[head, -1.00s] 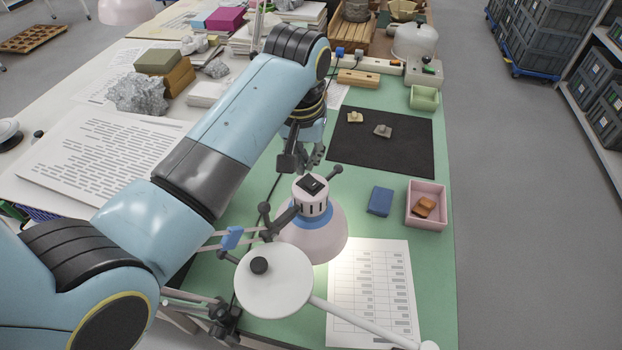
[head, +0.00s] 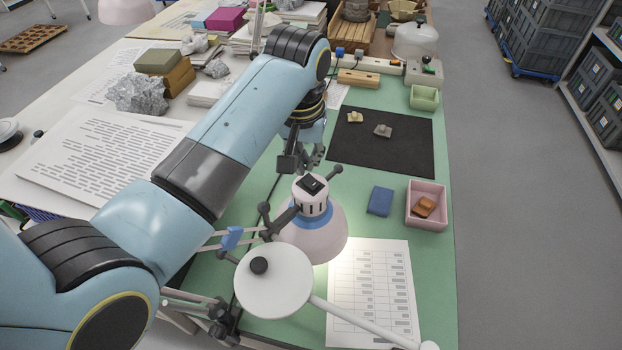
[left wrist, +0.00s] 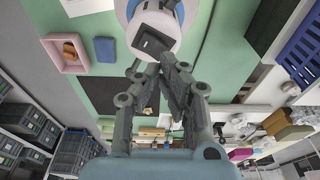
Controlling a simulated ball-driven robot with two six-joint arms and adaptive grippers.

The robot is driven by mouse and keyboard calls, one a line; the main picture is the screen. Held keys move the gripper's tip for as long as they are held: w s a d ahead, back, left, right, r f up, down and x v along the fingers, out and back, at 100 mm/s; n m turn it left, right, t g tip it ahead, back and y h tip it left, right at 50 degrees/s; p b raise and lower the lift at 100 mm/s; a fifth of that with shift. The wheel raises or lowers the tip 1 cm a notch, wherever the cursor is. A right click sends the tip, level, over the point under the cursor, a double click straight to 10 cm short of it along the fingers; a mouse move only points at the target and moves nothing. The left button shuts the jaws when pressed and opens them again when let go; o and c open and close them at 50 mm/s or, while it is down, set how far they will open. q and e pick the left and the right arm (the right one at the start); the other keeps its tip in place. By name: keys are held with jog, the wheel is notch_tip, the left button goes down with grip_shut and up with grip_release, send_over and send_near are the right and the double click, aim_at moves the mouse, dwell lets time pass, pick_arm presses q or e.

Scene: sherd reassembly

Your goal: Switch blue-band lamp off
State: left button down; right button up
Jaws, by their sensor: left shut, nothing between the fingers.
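The blue-band lamp (head: 314,232) has a pale pinkish shade with a blue ring and a black rocker switch (head: 312,184) on top of its cap. It leans over the green table, and light falls on the paper below it. My left gripper (head: 303,170) is just behind the lamp cap, shut and empty. In the left wrist view the fingertips (left wrist: 160,68) are together, a little short of the switch (left wrist: 153,42) on the lamp cap. I cannot tell whether they touch the cap. My right gripper is not in view.
A white round disc (head: 273,282) with a black knob and pale arm stands in front of the lamp. A blue block (head: 380,201) and a pink tray (head: 427,207) with brown sherds lie right. A dark mat (head: 400,145) holds two small sherds. A printed sheet (head: 372,290) lies below the lamp.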

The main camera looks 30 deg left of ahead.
aim_at(306, 179)
pick_arm(q)
jog(key=shift+f+b, duration=0.55)
jog(key=shift+f, duration=0.95)
dwell(0.4)
jog(key=shift+r, duration=0.1)
notch_tip(306, 179, up, 2)
jog(key=shift+r+p, duration=0.15)
jog(key=shift+p, duration=0.95)
jog(key=shift+r, duration=2.3)
jog(key=shift+s+f, duration=0.1)
